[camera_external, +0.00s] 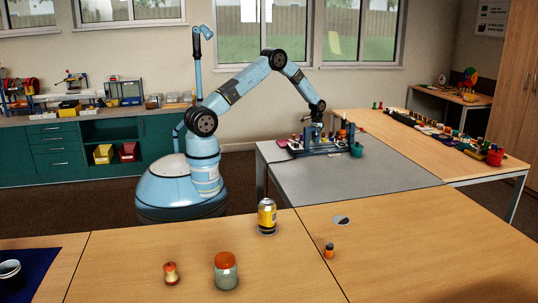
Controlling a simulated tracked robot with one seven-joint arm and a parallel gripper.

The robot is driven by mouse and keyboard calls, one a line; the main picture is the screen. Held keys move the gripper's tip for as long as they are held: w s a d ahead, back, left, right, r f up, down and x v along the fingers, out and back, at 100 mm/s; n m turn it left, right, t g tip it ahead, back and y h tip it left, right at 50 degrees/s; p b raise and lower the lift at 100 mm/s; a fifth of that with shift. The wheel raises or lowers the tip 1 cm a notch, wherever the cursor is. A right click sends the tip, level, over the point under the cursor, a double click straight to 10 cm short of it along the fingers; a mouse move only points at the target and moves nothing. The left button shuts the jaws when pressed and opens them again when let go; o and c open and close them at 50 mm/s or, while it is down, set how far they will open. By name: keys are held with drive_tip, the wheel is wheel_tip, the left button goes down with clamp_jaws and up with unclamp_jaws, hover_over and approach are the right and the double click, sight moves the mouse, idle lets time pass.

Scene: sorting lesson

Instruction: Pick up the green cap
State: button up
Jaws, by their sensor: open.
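My gripper (317,117) hangs at the end of my blue arm, pointing down over a dark rack (322,151) on the grey table (369,177). The rack bears several small items, too small to name. A small green, cup-like thing (357,150) stands at the rack's right end, to the right of and below my gripper in the picture. I cannot tell whether it is the green cap. The fingers are tiny and dark here; no held object is visible between them.
A row of small items and a red pot (495,157) line the right table. The front right is clear.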

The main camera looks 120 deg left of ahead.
clamp_jaws()
idle(0.6)
